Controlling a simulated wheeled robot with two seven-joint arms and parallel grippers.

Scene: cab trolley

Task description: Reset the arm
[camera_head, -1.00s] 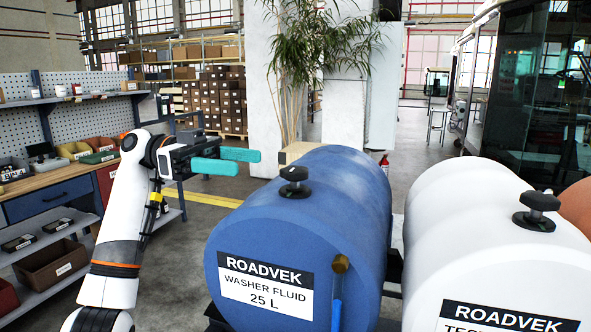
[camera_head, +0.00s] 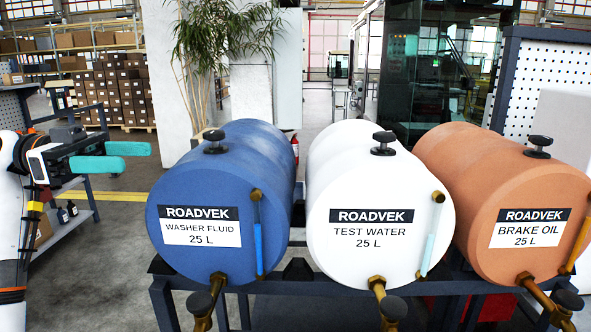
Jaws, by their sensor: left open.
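My left gripper (camera_head: 112,156) has teal fingers and is at the left of the head view. Its two fingers are apart with nothing between them. It is in the air to the left of the blue washer fluid drum (camera_head: 190,265), not touching it. The white-and-grey left arm (camera_head: 12,225) stands upright at the left edge, partly cut off. My right gripper does not show.
A white test water drum (camera_head: 370,265) and an orange brake oil drum (camera_head: 500,262) lie beside the blue one on a dark metal stand (camera_head: 290,292). Brass taps stick out in front. Shelving with boxes (camera_head: 125,95) and a plant (camera_head: 215,40) stand behind.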

